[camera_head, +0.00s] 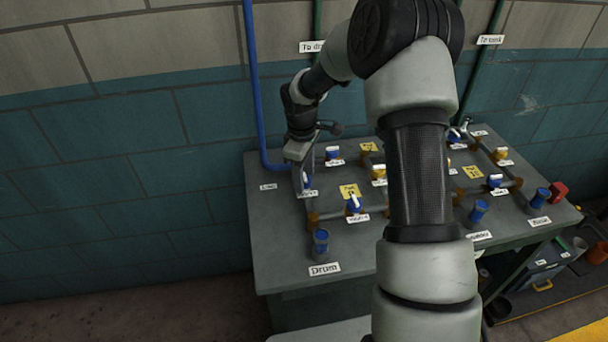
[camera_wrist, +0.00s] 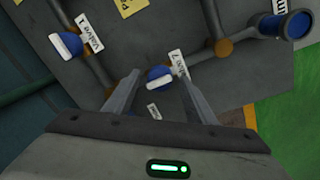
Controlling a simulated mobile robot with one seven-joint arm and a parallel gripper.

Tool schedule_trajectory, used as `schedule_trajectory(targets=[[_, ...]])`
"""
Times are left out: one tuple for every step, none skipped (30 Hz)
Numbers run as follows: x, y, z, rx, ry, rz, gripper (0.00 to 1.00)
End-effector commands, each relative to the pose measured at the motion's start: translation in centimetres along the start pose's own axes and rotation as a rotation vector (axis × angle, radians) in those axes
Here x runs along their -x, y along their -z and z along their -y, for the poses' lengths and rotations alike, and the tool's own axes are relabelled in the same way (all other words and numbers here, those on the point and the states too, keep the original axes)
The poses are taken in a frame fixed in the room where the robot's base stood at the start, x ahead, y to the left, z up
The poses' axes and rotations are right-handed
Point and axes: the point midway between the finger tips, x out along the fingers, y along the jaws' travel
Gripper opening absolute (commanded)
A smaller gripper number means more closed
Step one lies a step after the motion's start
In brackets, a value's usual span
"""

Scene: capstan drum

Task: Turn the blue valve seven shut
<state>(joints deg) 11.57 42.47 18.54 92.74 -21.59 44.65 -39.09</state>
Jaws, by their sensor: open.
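Blue valve seven (camera_wrist: 157,73) has a white handle bar (camera_wrist: 159,82) and sits on a pipe beside a tag reading "Valve 7" (camera_wrist: 179,64). In the wrist view its bar looks roughly in line with the pipe. My gripper (camera_wrist: 157,76) is open, with one finger on each side of the valve in the picture. I cannot tell whether the fingers touch it. In the head view my gripper (camera_head: 301,185) points down at the left part of the bench, and the blue valve (camera_head: 307,181) there is partly hidden by it.
Another blue valve (camera_wrist: 66,45), tagged "Valve 1", is on a neighbouring pipe. A blue-topped cylinder (camera_head: 320,241) stands near the "Drum" label on the grey bench (camera_head: 275,240). A blue vertical pipe (camera_head: 253,90) runs close left of my arm. More valves lie to the right.

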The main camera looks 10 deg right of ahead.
Motion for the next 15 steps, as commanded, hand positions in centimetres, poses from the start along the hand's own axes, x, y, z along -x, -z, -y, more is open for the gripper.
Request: schedule_trajectory(targets=[[0.0,0.0,0.0,0.0,0.0,0.0,0.5],[0.01,0.0,0.01,0.0,0.0,0.0,0.5],[0.01,0.0,0.01,0.0,0.0,0.0,0.5],[0.01,0.0,0.01,0.0,0.0,0.0,0.49],[0.02,0.0,0.01,0.0,0.0,0.0,0.44],[0.02,0.0,0.01,0.0,0.0,0.0,0.37],[0.02,0.0,0.01,0.0,0.0,0.0,0.32],[0.03,0.0,0.01,0.0,0.0,0.0,0.27],[0.03,0.0,0.01,0.0,0.0,0.0,0.2],[0.03,0.01,0.01,0.0,0.001,0.0,0.15],[0.03,0.01,0.02,0.0,0.001,0.0,0.1],[0.04,0.01,0.02,0.0,0.001,0.0,0.1],[0.04,0.01,0.02,0.0,0.001,0.0,0.1],[0.03,0.01,0.03,-0.001,0.001,0.0,0.1],[0.03,0.01,0.03,-0.003,0.001,0.0,0.1]])
